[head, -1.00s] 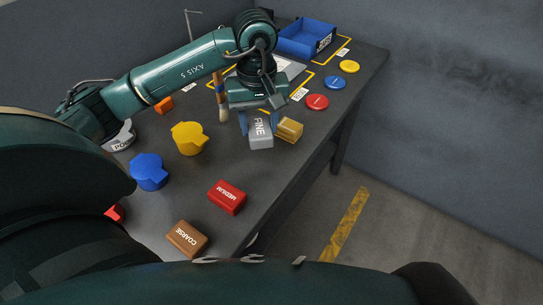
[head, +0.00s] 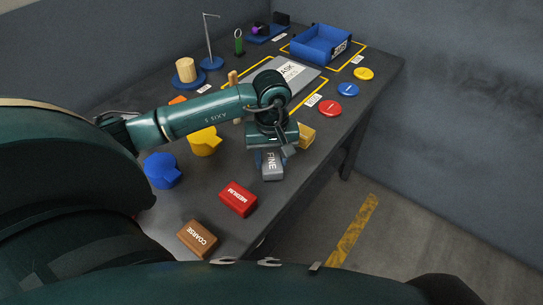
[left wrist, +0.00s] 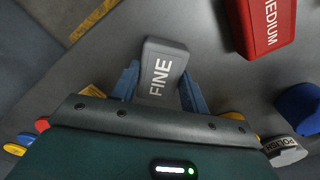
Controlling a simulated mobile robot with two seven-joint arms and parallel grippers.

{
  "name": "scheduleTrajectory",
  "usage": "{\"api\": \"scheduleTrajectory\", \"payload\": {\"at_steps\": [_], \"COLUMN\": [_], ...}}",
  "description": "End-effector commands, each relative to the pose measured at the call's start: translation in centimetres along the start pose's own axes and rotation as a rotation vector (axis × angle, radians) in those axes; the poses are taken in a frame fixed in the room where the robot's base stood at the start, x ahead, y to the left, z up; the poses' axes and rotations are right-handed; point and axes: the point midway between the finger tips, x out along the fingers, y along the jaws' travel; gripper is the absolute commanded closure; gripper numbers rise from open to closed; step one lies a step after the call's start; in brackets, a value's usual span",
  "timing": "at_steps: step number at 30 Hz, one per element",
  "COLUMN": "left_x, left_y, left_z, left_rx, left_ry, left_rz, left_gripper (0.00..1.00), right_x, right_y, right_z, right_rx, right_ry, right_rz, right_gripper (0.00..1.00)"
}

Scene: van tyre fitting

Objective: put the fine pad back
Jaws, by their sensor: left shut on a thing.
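The fine pad (head: 271,167) is a grey block lettered FINE. My left gripper (head: 270,158) is shut on it, with blue fingers on both sides. In the left wrist view the fine pad (left wrist: 161,72) sits between the fingers (left wrist: 160,88). It is in line between the red MEDIUM block (head: 238,199) and a yellow-tan block (head: 306,135); I cannot tell whether it touches the table. The brown COARSE block (head: 198,238) lies nearest, at the end of the row. My right gripper is not in view.
Blue (head: 161,170) and yellow (head: 204,141) knob-shaped pieces stand left of the row. A blue tray (head: 297,50), a grey mat (head: 312,75) and red, blue and yellow discs lie farther back. The table's right edge runs close beside the row.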

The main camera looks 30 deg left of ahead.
Motion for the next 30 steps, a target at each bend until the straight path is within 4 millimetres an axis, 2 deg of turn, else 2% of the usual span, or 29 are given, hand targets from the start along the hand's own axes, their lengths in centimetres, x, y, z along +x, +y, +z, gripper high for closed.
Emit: {"api": "scheduleTrajectory", "payload": {"at_steps": [2,3,11,17,22,26,30], "left_x": [0.4,0.4,0.3,0.2,-0.6,-2.8,-6.0], "left_y": [0.0,0.0,0.0,0.0,0.1,0.0,0.1], "left_z": [0.0,0.0,0.0,0.0,-0.1,-0.2,-0.2], "left_rx": [0.000,0.001,0.000,0.000,0.000,0.000,0.000], "left_ry": [0.000,0.000,0.000,0.000,0.002,0.006,0.007], "left_rz": [0.000,-0.001,0.000,0.000,0.002,0.003,0.004], "left_gripper": [0.74,0.55,0.34,0.34,0.34,0.34,0.34], "right_x": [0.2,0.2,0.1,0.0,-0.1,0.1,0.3], "right_y": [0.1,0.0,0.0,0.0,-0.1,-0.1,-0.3], "right_z": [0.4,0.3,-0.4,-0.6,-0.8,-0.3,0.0], "right_rx": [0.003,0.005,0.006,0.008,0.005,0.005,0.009], "right_ry": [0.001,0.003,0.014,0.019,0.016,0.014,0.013], "right_rz": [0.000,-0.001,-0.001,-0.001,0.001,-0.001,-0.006], "right_gripper": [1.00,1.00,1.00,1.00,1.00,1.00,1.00]}}
